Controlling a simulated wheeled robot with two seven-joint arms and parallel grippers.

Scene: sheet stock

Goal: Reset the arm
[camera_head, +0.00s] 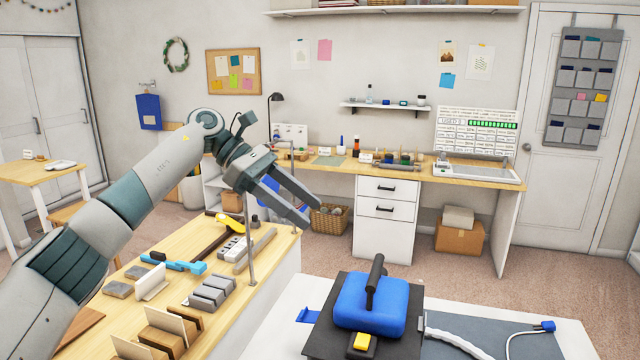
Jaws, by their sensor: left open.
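My left arm comes in from the left, raised over the wooden counter. My left gripper (314,211) is open and empty, held in the air with its two fingers pointing down to the right. It shows in front of the far desk and the basket, above the counter's right end. My right gripper is not in the head view.
A wooden counter (222,335) with tools, grey blocks and a metal post lies below my left arm. At the front right, a white table (480,312) bears a black board with a blue handled block (370,305). A desk (460,180) stands behind.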

